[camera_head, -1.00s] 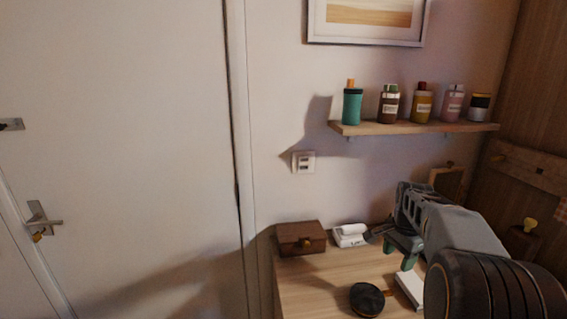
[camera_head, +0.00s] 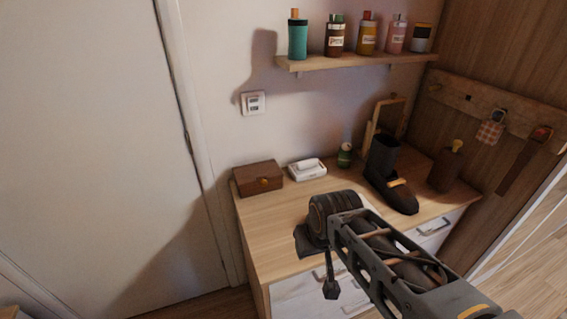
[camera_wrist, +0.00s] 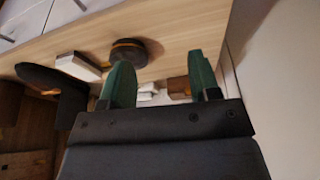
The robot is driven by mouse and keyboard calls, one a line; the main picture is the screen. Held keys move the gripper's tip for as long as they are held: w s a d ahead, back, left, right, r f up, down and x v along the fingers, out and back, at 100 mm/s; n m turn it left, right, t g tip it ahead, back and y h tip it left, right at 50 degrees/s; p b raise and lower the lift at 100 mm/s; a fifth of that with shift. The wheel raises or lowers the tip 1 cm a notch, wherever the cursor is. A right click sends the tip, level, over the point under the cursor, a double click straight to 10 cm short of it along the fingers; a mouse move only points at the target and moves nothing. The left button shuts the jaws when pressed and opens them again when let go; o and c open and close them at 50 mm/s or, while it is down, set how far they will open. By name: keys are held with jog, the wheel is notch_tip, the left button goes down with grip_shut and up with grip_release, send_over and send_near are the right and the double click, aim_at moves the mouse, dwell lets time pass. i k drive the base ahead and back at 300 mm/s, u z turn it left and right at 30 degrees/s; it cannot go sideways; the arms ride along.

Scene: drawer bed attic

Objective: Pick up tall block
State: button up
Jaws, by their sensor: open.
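No object here is plainly a tall block. The nearest upright shape is a dark brown piece with a yellow top (camera_head: 446,168) at the right end of the dresser. A tall black boot (camera_head: 383,165) stands to its left and also shows in the wrist view (camera_wrist: 50,85). My gripper (camera_wrist: 160,70) is open, its two green fingers apart with nothing held between them. In the wrist view it is over the dresser's top, near a round black object with an orange band (camera_wrist: 127,53). In the head view my arm hides part of the dresser top.
The dresser (camera_head: 262,222) carries a brown box (camera_head: 258,178), a white item (camera_head: 307,169), a green can (camera_head: 345,155) and a small wooden frame (camera_head: 372,128). A shelf (camera_head: 345,61) with several bottles hangs above. Hooks with hanging items line the right wall.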

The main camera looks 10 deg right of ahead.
aim_at(448, 162)
jog(key=z, duration=3)
jog(key=i, duration=1.7)
jog(key=u, duration=4.45)
